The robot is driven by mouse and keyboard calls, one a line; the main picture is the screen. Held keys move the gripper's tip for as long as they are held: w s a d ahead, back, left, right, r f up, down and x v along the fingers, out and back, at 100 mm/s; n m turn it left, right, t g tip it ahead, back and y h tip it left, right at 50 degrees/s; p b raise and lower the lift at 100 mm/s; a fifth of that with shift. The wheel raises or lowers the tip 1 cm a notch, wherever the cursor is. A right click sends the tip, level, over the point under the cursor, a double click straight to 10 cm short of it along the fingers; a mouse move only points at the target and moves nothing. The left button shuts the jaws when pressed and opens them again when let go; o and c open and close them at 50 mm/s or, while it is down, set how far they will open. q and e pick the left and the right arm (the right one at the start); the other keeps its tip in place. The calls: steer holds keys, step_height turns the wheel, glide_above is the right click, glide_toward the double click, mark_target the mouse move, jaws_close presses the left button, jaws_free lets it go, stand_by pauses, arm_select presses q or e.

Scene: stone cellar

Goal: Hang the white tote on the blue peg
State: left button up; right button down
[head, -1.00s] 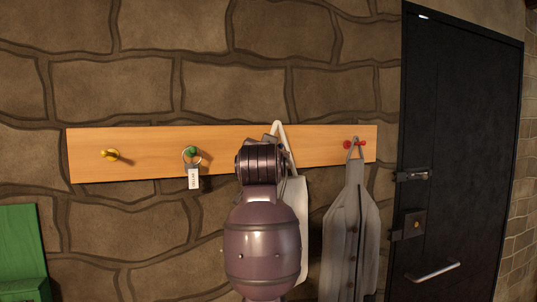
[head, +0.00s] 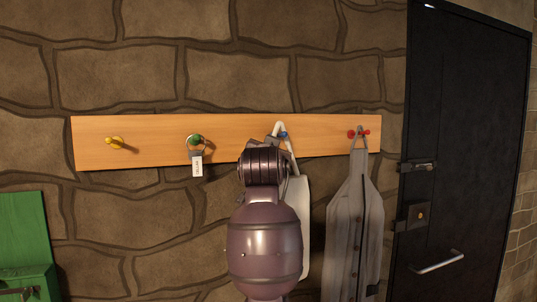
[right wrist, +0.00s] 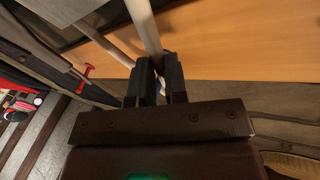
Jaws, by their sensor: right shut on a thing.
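The white tote (head: 302,230) hangs beside my right arm, its body partly hidden behind my arm. Its pale handle loop rises in front of the wooden board. The blue peg (head: 284,134) shows within the top of the loop; I cannot tell whether the loop is around it or only in front of it. My right gripper (head: 274,140) is at the loop, mostly hidden by my wrist. In the right wrist view the right gripper (right wrist: 157,68) is shut on the handle (right wrist: 145,28), with a bit of blue right behind the fingertips. My left gripper is not in view.
The wooden board (head: 230,127) also carries a yellow peg (head: 115,142), a green peg (head: 195,139) with a tagged ring, and a red peg (head: 359,133) holding a grey garment (head: 355,220) close to the tote. A black door (head: 465,150) stands right, a green box (head: 22,240) lower left.

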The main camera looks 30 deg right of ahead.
steer(key=c, duration=1.1)
jaws_free()
steer(key=shift+s+a, duration=0.1)
